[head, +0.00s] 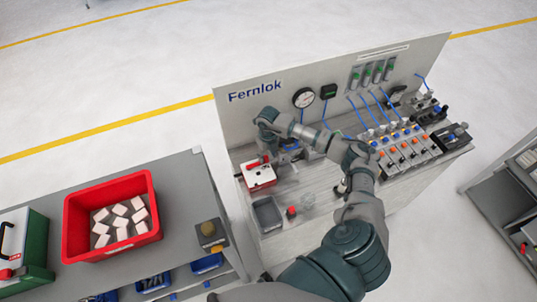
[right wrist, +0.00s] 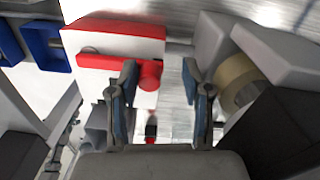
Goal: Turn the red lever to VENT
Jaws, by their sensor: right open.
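The red lever (head: 264,159) is on a white box with red edging (head: 260,178) at the left end of the bench. In the right wrist view the lever is a red bar (right wrist: 108,63) on the white box face (right wrist: 120,35), with a round red knob (right wrist: 150,74) at its right end. My right gripper (head: 278,154) is beside the box. Its open fingers (right wrist: 160,80) have the knob in the gap between them, nearer the left finger; contact cannot be told. No VENT label can be read. My left gripper is out of view.
A panel marked Fernlok (head: 237,110) with a gauge (head: 304,97) stands behind. A valve row (head: 400,150) is to the right. A grey tray (head: 267,213) and red button (head: 291,211) lie in front. A red crate (head: 80,250) stands on the left table.

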